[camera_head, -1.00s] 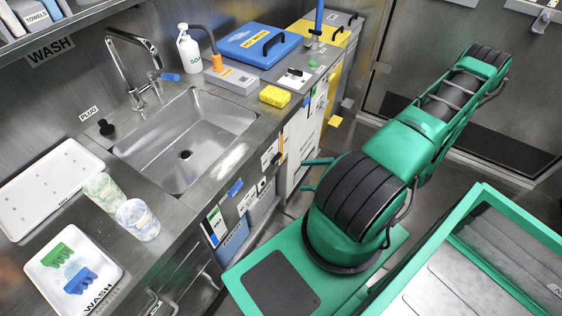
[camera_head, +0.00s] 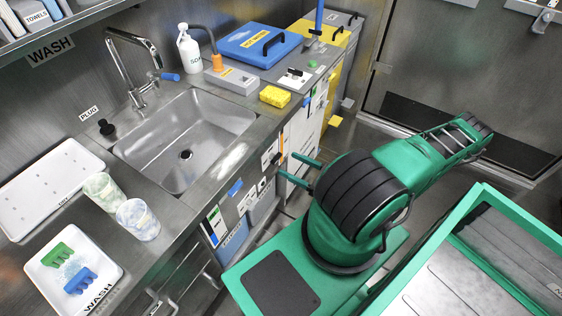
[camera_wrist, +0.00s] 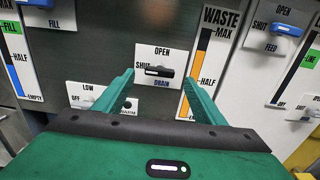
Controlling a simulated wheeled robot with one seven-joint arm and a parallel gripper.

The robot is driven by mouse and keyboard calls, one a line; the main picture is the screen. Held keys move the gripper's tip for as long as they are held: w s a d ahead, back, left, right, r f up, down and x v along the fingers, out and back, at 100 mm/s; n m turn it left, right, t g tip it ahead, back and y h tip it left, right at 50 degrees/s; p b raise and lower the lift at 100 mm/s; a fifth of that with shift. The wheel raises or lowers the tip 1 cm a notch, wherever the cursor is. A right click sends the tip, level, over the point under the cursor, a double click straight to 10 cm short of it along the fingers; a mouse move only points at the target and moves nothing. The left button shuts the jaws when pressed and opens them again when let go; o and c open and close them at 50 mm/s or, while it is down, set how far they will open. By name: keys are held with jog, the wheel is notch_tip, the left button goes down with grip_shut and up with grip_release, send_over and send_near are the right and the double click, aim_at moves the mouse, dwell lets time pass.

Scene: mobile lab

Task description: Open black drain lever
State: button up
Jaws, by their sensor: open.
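The black drain lever (camera_wrist: 160,72) lies about level on a white plate (camera_wrist: 166,53) in the wrist view. The plate reads OPEN above, SHUT at the left and DRAIN below. My gripper (camera_wrist: 159,74) is open, with one green finger on each side of the lever. Neither finger visibly touches it, and the remaining depth is hard to judge. In the head view my gripper (camera_head: 287,163) points at the cabinet front below the counter. The lever is too small to pick out surely there.
A WASTE gauge (camera_wrist: 207,60) stands right of the drain plate, and a blue feed lever (camera_wrist: 287,30) farther right. The sink (camera_head: 186,140) and a yellow sponge (camera_head: 275,96) are on the counter.

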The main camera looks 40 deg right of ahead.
aim_at(278, 159)
jog(key=shift+x, duration=2.25)
jog(key=c, duration=1.1)
